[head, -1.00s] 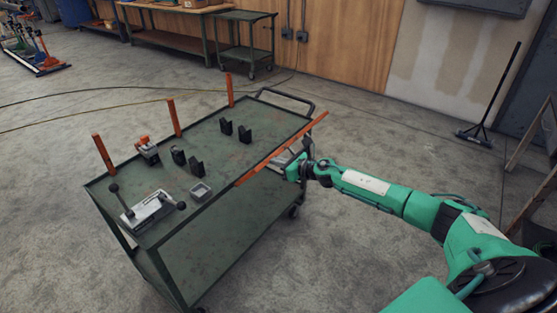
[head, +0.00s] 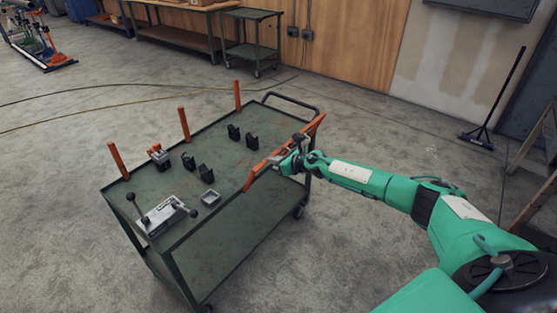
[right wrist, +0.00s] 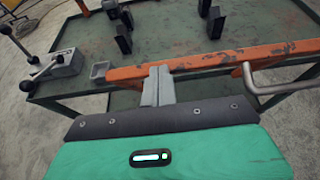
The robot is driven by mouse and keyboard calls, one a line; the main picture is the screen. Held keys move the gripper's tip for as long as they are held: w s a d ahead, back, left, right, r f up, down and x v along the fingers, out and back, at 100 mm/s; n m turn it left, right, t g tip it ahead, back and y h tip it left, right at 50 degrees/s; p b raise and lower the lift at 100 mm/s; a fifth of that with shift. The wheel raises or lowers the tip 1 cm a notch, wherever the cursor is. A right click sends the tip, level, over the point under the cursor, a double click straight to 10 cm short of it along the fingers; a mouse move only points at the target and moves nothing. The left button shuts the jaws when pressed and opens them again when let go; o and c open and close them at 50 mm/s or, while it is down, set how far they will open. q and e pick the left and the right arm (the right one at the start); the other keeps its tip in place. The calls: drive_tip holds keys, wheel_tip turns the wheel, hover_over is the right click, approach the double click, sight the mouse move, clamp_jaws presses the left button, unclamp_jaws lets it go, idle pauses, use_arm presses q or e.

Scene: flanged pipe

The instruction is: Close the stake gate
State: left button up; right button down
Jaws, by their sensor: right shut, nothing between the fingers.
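The stake gate is an orange bar (head: 256,176) along the near right side of the green cart. It also crosses the right wrist view (right wrist: 215,62), with worn paint. My right gripper (head: 284,160) is at the bar on the outer side of the cart. In the right wrist view its grey fingers (right wrist: 158,85) are shut together, with nothing between them, and their tips overlap the bar's lower part; they look to be against it. The gripper hides part of the bar in the head view. My left gripper is not in view.
The cart top (head: 225,150) carries several black V-blocks (head: 206,173), a grey clamp with black knobs (head: 160,218) and a small grey tray (head: 210,199). Orange stakes (head: 184,124) stand along the far side. A push handle (head: 290,97) is at the far end.

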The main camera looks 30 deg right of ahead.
drive_tip(key=w+a+r, duration=0.2)
drive_tip(key=w+a, duration=0.1)
drive_tip(key=w, duration=0.4)
drive_tip(key=shift+r, duration=0.25)
drive_tip(key=shift+s+d, duration=0.1)
idle(0.4)
